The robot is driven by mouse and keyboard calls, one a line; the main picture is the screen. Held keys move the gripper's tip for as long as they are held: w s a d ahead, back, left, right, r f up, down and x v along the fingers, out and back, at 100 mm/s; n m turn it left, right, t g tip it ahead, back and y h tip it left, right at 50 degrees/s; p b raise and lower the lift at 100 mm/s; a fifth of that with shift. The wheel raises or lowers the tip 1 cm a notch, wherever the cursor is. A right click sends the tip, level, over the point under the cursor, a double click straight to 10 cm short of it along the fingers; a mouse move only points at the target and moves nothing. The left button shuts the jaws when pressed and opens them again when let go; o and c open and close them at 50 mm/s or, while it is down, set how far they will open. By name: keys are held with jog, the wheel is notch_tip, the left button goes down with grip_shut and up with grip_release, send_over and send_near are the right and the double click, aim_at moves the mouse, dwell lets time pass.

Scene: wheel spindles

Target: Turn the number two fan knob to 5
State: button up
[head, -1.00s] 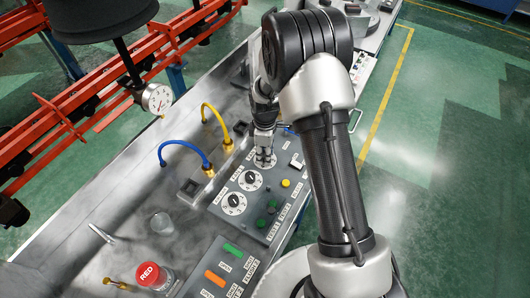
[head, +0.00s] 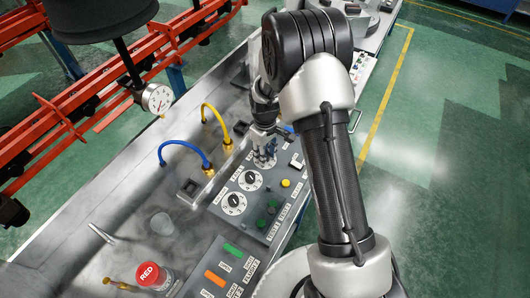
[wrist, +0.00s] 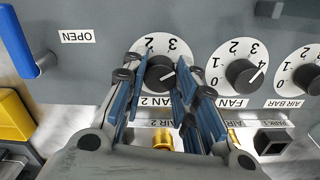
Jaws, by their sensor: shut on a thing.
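The fan 2 knob (wrist: 160,76) is a round black knob on a white numbered dial in the wrist view. The label FAN 2 shows below it, and the numbers 2 and 3 show above it. My gripper (head: 264,160) points down at the grey control panel (head: 218,207). Its blue-padded fingers are on both sides of the fan 2 knob and are shut on it. The fingers cover the sides of the dial, and I cannot read the knob's pointer clearly. In the head view my gripper hides this knob.
Another fan knob (wrist: 243,76) sits close to the right in the wrist view, with the air bar knob (wrist: 311,78) beyond it. A blue lever (wrist: 17,40) stands left. A yellow hose (head: 214,115), blue hose (head: 184,146) and red button (head: 150,274) are near the panel.

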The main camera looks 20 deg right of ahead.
jog(key=m, duration=1.3)
jog(key=shift+m, duration=0.3)
dwell(0.4)
jog(key=o, duration=1.1)
notch_tip(320, 180, up, 12)
jog(key=shift+r, duration=0.1)
